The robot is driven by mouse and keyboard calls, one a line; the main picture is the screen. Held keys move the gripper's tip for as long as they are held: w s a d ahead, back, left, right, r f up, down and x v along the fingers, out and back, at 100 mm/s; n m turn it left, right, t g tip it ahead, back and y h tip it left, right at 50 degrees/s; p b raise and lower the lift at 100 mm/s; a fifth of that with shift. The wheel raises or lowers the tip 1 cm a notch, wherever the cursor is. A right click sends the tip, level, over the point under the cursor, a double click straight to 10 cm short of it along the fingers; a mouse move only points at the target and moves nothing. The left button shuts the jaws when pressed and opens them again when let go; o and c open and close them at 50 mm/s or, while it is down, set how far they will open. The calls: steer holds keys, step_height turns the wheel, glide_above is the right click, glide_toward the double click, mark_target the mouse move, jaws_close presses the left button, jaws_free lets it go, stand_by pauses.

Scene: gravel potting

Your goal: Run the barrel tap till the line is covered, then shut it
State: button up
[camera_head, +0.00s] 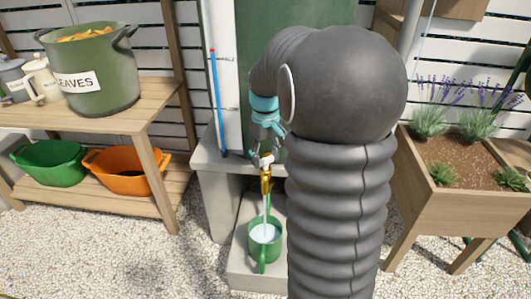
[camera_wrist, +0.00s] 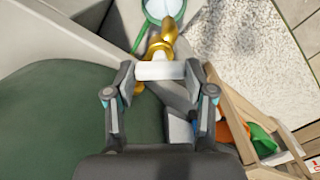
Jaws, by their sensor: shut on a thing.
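My gripper (camera_head: 266,146) is shut on the white tap handle (camera_wrist: 160,71), which spans between its two fingers in the wrist view. The brass tap (camera_head: 266,182) sticks out from the green barrel (camera_head: 258,25). A pale stream of water (camera_head: 266,205) falls from the spout into a green jug (camera_head: 264,258) standing upright below. Pale water (camera_head: 263,233) shows inside the jug. The jug's rim also shows at the top of the wrist view (camera_wrist: 147,15). I cannot make out a fill line on the jug. My arm hides much of the barrel.
A blue gauge tube (camera_head: 215,105) with a red top stands left of the barrel. A wooden shelf (camera_head: 100,117) at left holds a green pot (camera_head: 104,85), with green (camera_head: 50,165) and orange (camera_head: 128,178) tubs below. A wooden planter (camera_head: 465,180) stands at right. Gravel covers the ground.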

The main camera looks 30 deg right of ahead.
mark_target(265, 158)
steer(key=m+p, duration=0.1)
steer(key=m, duration=0.2)
steer(key=shift+m, duration=0.4)
steer(key=shift+m+p, duration=0.45)
steer(key=shift+m, duration=1.45)
steer(key=o, duration=1.2)
steer(key=shift+c, duration=0.2)
step_height(265, 158, up, 12)
